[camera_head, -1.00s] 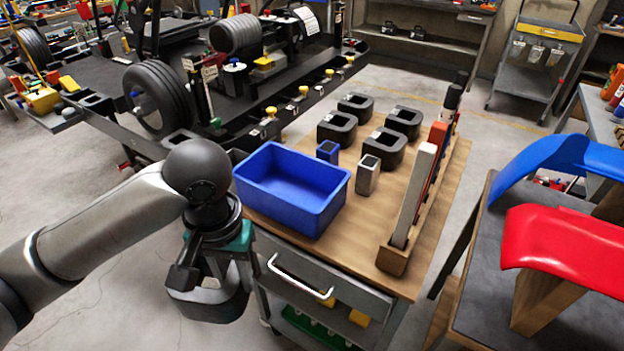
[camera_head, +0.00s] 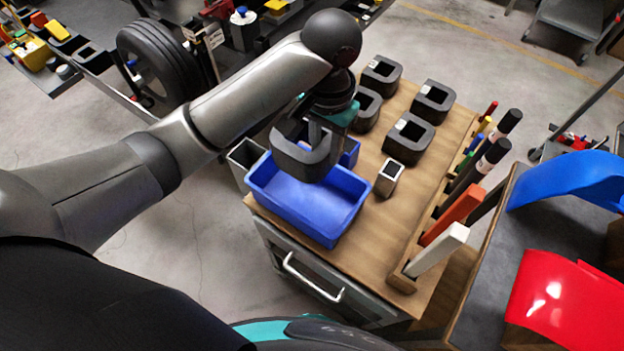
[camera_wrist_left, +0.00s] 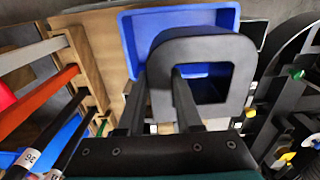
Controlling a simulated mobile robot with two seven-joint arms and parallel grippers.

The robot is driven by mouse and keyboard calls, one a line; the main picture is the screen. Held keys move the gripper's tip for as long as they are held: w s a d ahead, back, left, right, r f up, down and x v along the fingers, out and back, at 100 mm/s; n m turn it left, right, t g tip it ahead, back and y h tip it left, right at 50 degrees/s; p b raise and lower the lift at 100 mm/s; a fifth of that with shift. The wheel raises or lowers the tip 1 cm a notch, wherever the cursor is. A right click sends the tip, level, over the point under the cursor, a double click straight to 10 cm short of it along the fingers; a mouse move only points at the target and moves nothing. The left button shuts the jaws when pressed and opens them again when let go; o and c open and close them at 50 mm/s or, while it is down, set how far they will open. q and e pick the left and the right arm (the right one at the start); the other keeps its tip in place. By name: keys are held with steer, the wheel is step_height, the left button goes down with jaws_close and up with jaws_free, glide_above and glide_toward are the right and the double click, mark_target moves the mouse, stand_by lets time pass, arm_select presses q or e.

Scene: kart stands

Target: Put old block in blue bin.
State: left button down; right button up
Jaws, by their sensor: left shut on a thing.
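My left gripper (camera_head: 318,128) is shut on the old block (camera_head: 298,162), a dark grey D-shaped piece with a hole through it. It holds the block over the blue bin (camera_head: 343,226), which stands empty as far as I can see, on the near left of the wooden cart top. In the left wrist view, the two fingers (camera_wrist_left: 160,95) grip one wall of the block (camera_wrist_left: 238,65), with one finger in the hole. The blue bin (camera_wrist_left: 130,42) shows beyond the block there. My right gripper is not in view.
Several similar dark blocks (camera_head: 408,132) stand on the cart top (camera_head: 375,240) behind the bin. A small metal holder (camera_head: 389,178) stands right of it. A rack of markers and bars (camera_head: 440,250) lines the right edge. Blue and red panels (camera_head: 565,310) lie further right.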

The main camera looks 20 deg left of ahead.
arm_select(q)
steer(key=shift+w+d, duration=0.1)
steer(key=shift+w, duration=0.05)
steer(key=shift+f+b, duration=1.75)
steer(key=shift+f, duration=8.05)
steer(key=shift+f, duration=0.15)
steer(key=c, duration=0.6)
jaws_free()
step_height(320, 180, up, 12)
steer(key=p, duration=0.2)
